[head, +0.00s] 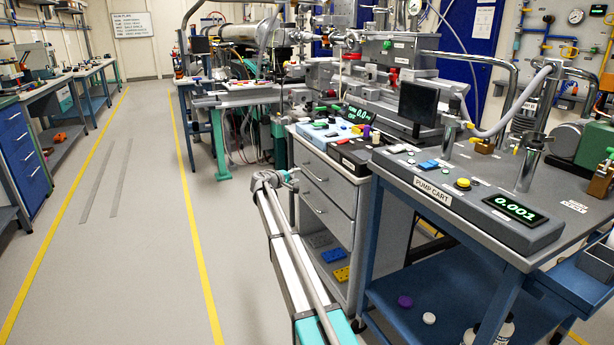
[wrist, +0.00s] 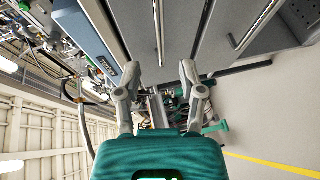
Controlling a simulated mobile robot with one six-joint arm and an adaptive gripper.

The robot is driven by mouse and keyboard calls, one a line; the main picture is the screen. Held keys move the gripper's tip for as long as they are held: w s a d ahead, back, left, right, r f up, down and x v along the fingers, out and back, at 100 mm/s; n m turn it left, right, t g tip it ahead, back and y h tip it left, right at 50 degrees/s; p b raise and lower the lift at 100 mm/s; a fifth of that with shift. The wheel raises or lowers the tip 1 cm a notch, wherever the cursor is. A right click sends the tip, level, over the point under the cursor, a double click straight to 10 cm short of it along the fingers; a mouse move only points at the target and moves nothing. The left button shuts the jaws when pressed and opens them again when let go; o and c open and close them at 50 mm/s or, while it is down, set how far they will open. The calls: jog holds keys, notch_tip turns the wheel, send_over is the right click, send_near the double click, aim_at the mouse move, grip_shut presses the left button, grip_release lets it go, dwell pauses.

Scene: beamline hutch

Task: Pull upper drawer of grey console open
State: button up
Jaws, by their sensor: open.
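The grey console (head: 350,185) stands in the middle of the head view, with drawers on its left-facing front. Its upper drawer (head: 317,158) looks closed, flush with the front, and has a bar handle. My gripper (head: 291,178) is close in front of the upper drawer, partly hidden by my arm. In the wrist view my gripper (wrist: 159,70) is open, its two fingers spread. A bar handle (wrist: 158,30) on the grey front lies between the fingers in the picture. I cannot tell whether it touches them, and nothing shows as gripped.
The blue pump cart (head: 470,200) stands close on the right. Open floor (head: 150,240) lies to the left. Beamline equipment (head: 290,85) is behind.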

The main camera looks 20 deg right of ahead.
aim_at(310, 173)
jog(key=b+x, duration=0.1)
jog(key=x, duration=0.8)
grip_shut()
